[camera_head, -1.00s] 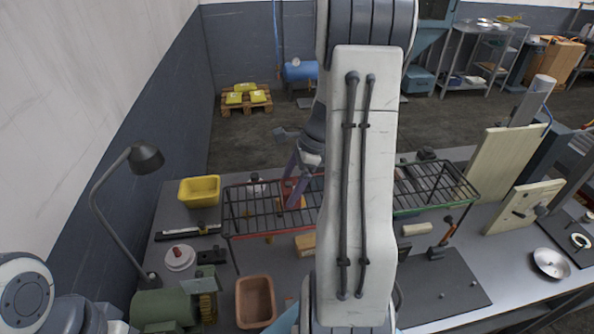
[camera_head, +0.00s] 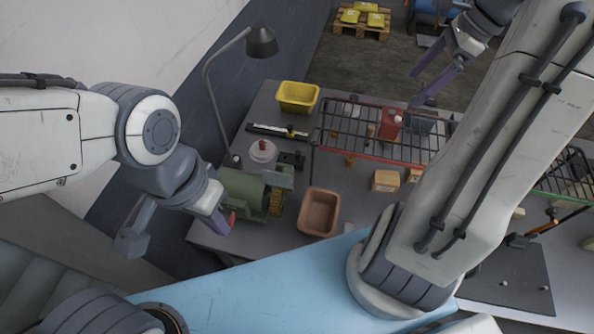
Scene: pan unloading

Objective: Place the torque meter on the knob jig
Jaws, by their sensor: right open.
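I cannot tell for sure which object is the torque meter. A white round base with a red knob (camera_head: 262,150) sits on the bench at left, and I cannot tell if it is the knob jig. A red block-like object (camera_head: 390,124) stands at the wire rack. My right gripper (camera_head: 416,88) is open and empty, above the rack's far side, apart from the red object. My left gripper (camera_head: 180,232) has its fingers spread, with nothing seen between them. It is left of the green cylindrical machine (camera_head: 240,190), its right finger near that machine's front.
The wire rack (camera_head: 345,153) spans the bench behind my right arm, which hides part of it. A yellow bin (camera_head: 297,97), a terracotta tray (camera_head: 319,211), a wooden block (camera_head: 385,180) and a desk lamp (camera_head: 262,41) stand around. A dark mat (camera_head: 515,280) lies at right.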

